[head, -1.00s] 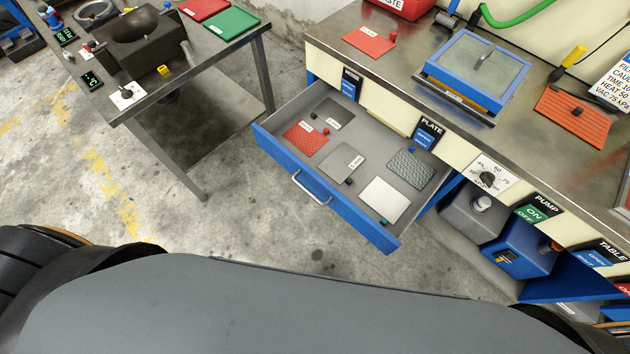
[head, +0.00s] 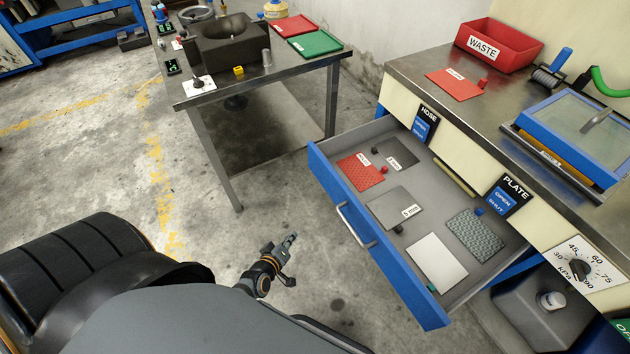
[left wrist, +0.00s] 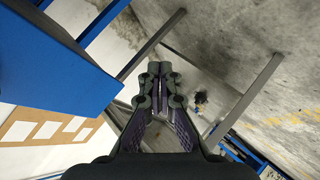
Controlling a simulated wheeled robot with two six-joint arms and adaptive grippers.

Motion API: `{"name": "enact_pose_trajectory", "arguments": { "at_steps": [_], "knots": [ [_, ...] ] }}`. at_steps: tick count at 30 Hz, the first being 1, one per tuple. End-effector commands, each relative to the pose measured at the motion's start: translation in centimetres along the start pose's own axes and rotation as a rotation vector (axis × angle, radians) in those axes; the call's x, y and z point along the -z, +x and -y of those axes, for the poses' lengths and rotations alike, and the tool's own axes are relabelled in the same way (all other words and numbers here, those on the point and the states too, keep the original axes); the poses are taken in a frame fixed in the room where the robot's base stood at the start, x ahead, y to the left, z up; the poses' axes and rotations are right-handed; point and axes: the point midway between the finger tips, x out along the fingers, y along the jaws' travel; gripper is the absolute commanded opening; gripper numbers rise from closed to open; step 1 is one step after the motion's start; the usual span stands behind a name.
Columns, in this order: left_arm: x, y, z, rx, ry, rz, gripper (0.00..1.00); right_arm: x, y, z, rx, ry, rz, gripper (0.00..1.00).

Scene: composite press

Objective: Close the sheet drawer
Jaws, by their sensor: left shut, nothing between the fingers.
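The sheet drawer (head: 464,284) stands pulled far out of the bench, with a blue front and a curved metal handle (head: 356,226). Several sheets lie in it: a red one (head: 360,172), grey ones, a white one (head: 436,262) and a dark patterned one (head: 474,235). My left gripper (head: 291,238) is low in front of the drawer, left of the handle and apart from it. In the left wrist view its fingers (left wrist: 160,62) are together and empty; a blue panel, probably the drawer front, is at upper left. My right gripper is out of view.
The steel bench (head: 434,74) carries a red waste bin (head: 497,47) and a blue-framed press (head: 578,130). A side table (head: 270,72) with a dark mould block and trays stands left of the drawer. The concrete floor in front of the drawer is clear.

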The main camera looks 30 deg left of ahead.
Motion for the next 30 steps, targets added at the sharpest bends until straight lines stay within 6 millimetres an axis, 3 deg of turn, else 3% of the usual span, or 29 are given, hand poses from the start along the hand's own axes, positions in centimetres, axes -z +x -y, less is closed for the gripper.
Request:
{"name": "enact_pose_trajectory", "arguments": {
  "at_steps": [1,3,6,9,14,19,30],
  "knots": [
    [1.6,0.9,-2.0,-0.093,-0.138,-0.083,0.0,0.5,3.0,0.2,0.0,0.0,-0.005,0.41],
    [5.0,0.0,-6.0,-0.214,-0.328,-0.175,0.0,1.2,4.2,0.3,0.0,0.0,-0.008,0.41],
    [8.9,-1.9,-9.9,-0.351,-0.534,-0.254,0.0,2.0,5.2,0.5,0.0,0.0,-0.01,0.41],
    [11.2,-3.5,-12.1,-0.432,-0.653,-0.29,0.0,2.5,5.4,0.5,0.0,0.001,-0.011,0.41],
    [12.3,-4.3,-13.2,-0.464,-0.702,-0.303,0.0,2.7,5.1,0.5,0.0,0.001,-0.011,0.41],
    [12.8,-3.4,-13.7,-0.464,-0.698,-0.302,0.0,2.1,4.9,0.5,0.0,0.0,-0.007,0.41],
    [16.0,3.2,-16.0,-0.464,-0.696,-0.302,0.0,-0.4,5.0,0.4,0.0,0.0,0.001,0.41]
  ]
}}
